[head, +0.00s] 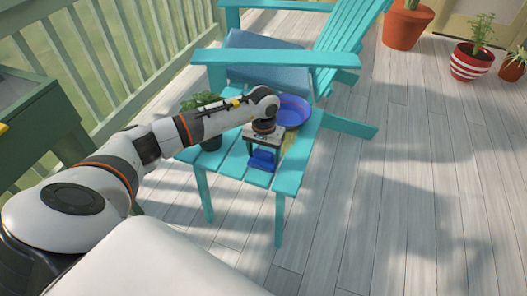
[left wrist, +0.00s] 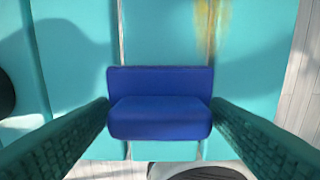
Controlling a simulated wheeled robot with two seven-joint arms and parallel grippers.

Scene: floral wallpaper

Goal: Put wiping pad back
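The blue wiping pad (left wrist: 160,103) lies between my left gripper's fingers in the left wrist view, with a fingertip against each side. My left gripper (head: 265,145) points down at the front of the turquoise chair's seat (head: 289,178) in the head view. The pad also shows in the head view (head: 262,160), just below the gripper. I cannot tell whether it rests on the slats or hangs slightly above them. A yellow stain (left wrist: 208,25) marks the seat beyond the pad. My right gripper is in neither view.
A blue round dish (head: 293,108) and a potted plant (head: 207,142) stand on the seat, close to my left arm. A blue cushion (head: 262,70) is at the chair's back. A dark green piece of furniture (head: 38,125) stands at left.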

